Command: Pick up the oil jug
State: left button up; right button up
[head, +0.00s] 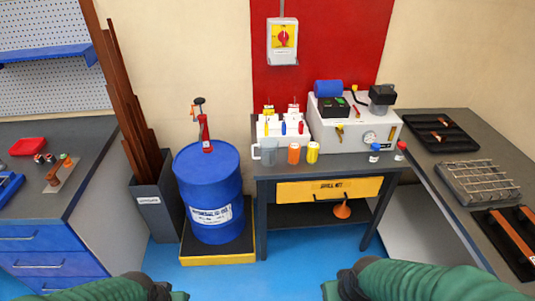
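A translucent grey jug (267,152) with a handle on its left stands upright at the front left of the dark table (290,170); I take it to be the oil jug. An orange container (294,154) and a yellow one (313,152) stand just right of it. My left gripper (178,294) is at the bottom edge, left of centre. My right gripper (330,290) is at the bottom edge, right of centre. Both are well apart from the jug and partly cut off by the frame, so their finger opening does not show clearly.
A blue drum (210,195) with a red hand pump stands on a yellow-edged tray left of the table. A white hydraulic unit (355,125) and small bottles stand right of the jug. A yellow drawer (330,189) is below. Blue floor is clear in front.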

aim_at(269, 145)
jog(key=i+j, duration=0.75)
jog(key=i, duration=0.15)
jog(key=i+j+z, duration=0.15)
jog(key=i+j, duration=0.6)
jog(key=i, duration=0.15)
